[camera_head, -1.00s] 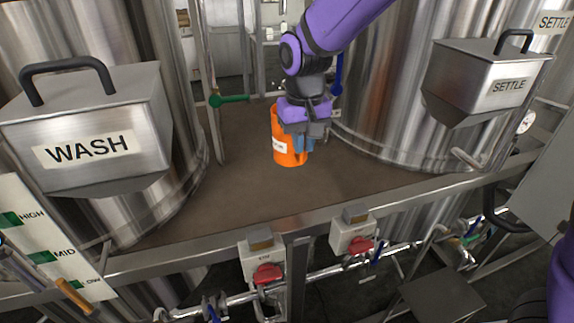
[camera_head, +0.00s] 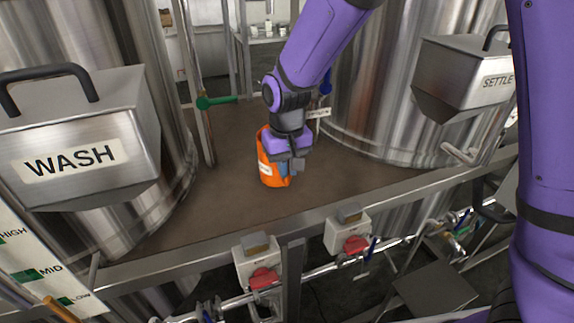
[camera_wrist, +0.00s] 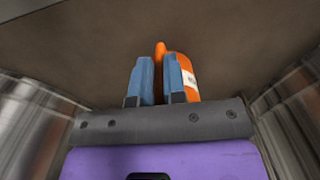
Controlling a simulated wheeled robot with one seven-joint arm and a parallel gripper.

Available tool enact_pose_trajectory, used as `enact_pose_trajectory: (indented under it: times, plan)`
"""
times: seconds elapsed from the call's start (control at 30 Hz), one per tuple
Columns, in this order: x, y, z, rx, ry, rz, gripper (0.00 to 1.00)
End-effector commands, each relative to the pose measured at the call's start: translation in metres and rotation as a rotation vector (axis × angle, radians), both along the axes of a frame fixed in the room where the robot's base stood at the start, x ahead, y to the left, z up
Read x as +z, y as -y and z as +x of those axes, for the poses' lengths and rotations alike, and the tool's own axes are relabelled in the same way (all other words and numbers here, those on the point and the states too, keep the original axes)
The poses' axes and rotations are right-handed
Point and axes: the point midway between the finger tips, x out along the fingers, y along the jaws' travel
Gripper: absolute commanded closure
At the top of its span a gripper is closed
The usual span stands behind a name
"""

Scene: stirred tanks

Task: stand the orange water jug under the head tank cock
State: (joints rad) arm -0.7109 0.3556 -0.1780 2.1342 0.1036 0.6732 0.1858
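The orange water jug (camera_head: 266,172) with a white label is over the brown platform between the two large tanks. It looks roughly upright; I cannot tell whether its base touches the platform. My gripper (camera_head: 289,168) is at its right side, with blue fingers. In the wrist view the fingers (camera_wrist: 160,82) stand either side of the jug's narrow orange handle, with the jug body (camera_wrist: 180,64) behind the right finger. The gripper looks shut on the handle. A green-handled cock (camera_head: 216,102) and a blue lever (camera_head: 326,84) are behind; I cannot tell which is the head tank's.
The WASH box (camera_head: 80,140) is at left, the SETTLE box (camera_head: 462,78) at right. A metal rail (camera_head: 220,245) edges the platform in front, with two red-switched boxes (camera_head: 264,278) on it. The brown platform (camera_head: 215,205) is bare around the jug.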

Motion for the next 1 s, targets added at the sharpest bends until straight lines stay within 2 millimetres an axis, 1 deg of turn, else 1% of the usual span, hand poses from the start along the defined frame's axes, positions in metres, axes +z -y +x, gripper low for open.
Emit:
enact_pose_trajectory:
  times: [0.03, 0.1, 0.37, 0.47, 0.57, 0.67, 0.9, 1.0]
  plan:
    - [0.000, 0.000, 0.000, 0.000, 0.000, 0.000, 0.77]
    - [0.000, 0.000, 0.000, 0.000, 0.000, 0.000, 0.63]
    - [0.001, 0.000, 0.000, 0.000, 0.000, 0.000, 0.63]
    - [0.005, 0.000, 0.000, 0.000, 0.002, 0.002, 0.63]
    - [0.016, 0.000, 0.001, 0.000, 0.003, 0.002, 0.63]
    - [0.034, -0.001, 0.001, 0.000, 0.004, 0.003, 0.63]
    - [0.083, -0.001, 0.001, 0.001, 0.003, 0.003, 0.63]
    - [0.099, -0.001, 0.002, 0.000, 0.003, 0.002, 0.63]
